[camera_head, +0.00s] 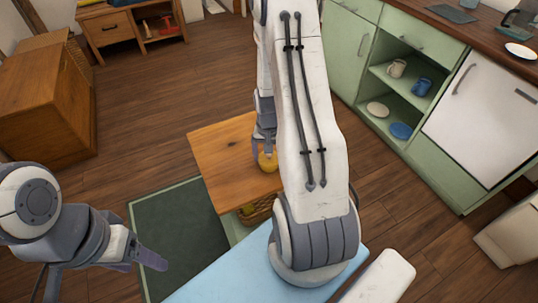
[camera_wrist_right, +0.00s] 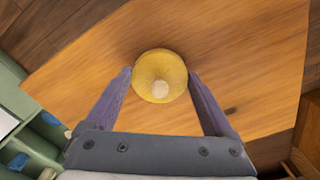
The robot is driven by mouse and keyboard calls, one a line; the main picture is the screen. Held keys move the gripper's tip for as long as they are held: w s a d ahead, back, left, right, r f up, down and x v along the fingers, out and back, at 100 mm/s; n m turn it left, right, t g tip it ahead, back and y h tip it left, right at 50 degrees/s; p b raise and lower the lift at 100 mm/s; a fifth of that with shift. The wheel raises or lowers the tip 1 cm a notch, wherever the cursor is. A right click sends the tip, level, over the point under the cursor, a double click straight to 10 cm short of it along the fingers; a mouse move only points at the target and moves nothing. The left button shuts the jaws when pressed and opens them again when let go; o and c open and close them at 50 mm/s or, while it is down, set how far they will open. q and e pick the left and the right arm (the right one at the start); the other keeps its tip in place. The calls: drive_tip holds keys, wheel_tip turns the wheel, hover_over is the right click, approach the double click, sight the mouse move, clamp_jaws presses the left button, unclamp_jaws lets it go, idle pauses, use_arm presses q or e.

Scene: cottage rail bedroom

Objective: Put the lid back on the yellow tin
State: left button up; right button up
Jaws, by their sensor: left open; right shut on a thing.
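My right gripper (camera_head: 265,147) points down over the wooden table and is shut on a round yellow thing (camera_head: 268,162). In the right wrist view this is a round yellow lid (camera_wrist_right: 146,68) with a pale knob (camera_wrist_right: 160,89), between the fingertips (camera_wrist_right: 160,75). The lid covers whatever is below it, so I cannot tell whether the yellow tin is under it or whether the two touch. My left gripper (camera_head: 143,262) is open and empty at the lower left, away from the table.
The wooden table top (camera_head: 222,160) is otherwise largely bare. A wicker basket (camera_head: 260,212) sits below it, with something yellow by it. A dark green rug (camera_head: 165,225) lies left. Green cabinets (camera_head: 350,45) with mugs and plates stand right. A wooden chest (camera_head: 45,105) stands far left.

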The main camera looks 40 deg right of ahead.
drive_tip(key=shift+f, duration=0.45)
idle(1.1)
drive_tip(key=o, duration=1.2)
wheel_tip(320, 180, up, 10)
drive_tip(key=shift+r+p, duration=0.25)
drive_tip(key=shift+p, duration=0.6)
drive_tip(key=a+r+n+p, duration=0.65)
drive_tip(key=a+r, duration=0.65)
drive_tip(key=a, duration=0.4)
drive_tip(key=s+a+r+n+p, duration=0.1)
drive_tip(key=s+a+r+n, duration=0.2)
drive_tip(key=s+a+r, duration=0.1)
drive_tip(key=s+a+r+n+p, duration=0.2)
drive_tip(key=s+a+r+n, duration=0.1)
drive_tip(key=s+a+r, duration=0.1)
drive_tip(key=s+a+r+n+y+p, duration=0.1)
drive_tip(key=s+a+r+n, duration=0.3)
drive_tip(key=s, duration=0.4)
drive_tip(key=shift+a+r+p, duration=0.1)
drive_tip(key=shift+a+p, duration=0.3)
drive_tip(key=shift+a, duration=0.4)
